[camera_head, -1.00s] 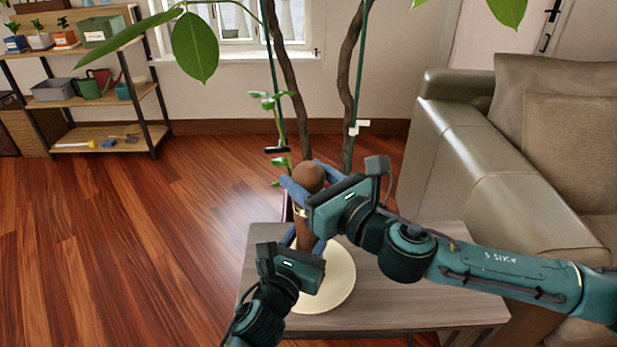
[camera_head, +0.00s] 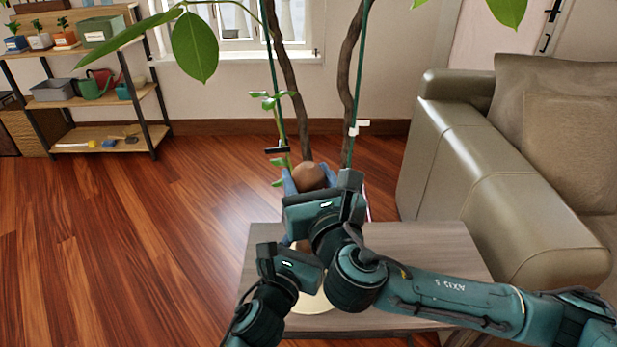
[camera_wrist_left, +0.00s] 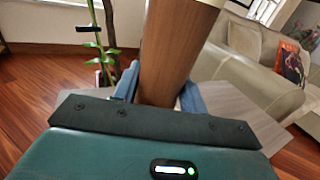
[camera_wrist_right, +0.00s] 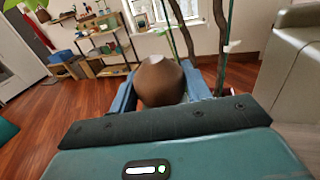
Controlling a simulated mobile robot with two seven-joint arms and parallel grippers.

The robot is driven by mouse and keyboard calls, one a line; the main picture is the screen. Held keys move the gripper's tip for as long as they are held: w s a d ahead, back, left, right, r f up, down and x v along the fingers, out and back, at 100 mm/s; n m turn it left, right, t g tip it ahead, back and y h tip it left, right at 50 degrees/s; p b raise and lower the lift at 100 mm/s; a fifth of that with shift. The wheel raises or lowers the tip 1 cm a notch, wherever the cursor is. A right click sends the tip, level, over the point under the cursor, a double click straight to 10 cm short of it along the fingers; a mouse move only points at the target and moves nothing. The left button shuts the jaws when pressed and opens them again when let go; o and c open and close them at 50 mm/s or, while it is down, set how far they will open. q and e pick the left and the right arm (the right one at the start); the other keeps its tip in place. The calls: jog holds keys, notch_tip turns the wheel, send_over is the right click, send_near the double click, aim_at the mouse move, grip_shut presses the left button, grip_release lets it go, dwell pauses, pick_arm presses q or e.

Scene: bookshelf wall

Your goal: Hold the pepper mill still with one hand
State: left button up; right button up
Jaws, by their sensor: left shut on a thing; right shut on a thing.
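The brown wooden pepper mill (camera_head: 309,177) stands upright over a cream plate (camera_head: 312,303) on a small wooden side table. My left gripper (camera_wrist_left: 160,92) is shut on the mill's lower body, which also fills the middle of the left wrist view (camera_wrist_left: 178,50). My right gripper (camera_head: 307,183) is shut on the mill's rounded top, seen between blue fingers in the right wrist view (camera_wrist_right: 162,82). In the head view, my right gripper and arm hide most of the mill's body and much of the plate.
The wooden side table (camera_head: 430,252) has bare room on its right. A beige leather sofa (camera_head: 470,165) stands at right. Plant stems (camera_head: 290,90) rise just behind the table. A shelf (camera_head: 85,100) with pots stands at back left; the wood floor between is clear.

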jog(key=shift+m+h, duration=0.8)
jog(key=shift+h, duration=0.4)
jog(key=o, duration=1)
jog(key=shift+c, duration=0.2)
jog(key=shift+s, duration=0.1)
jog(key=s+d, duration=0.1)
jog(key=s, duration=1.1)
jog(key=shift+d, duration=0.3)
jog(key=shift+w, duration=0.1)
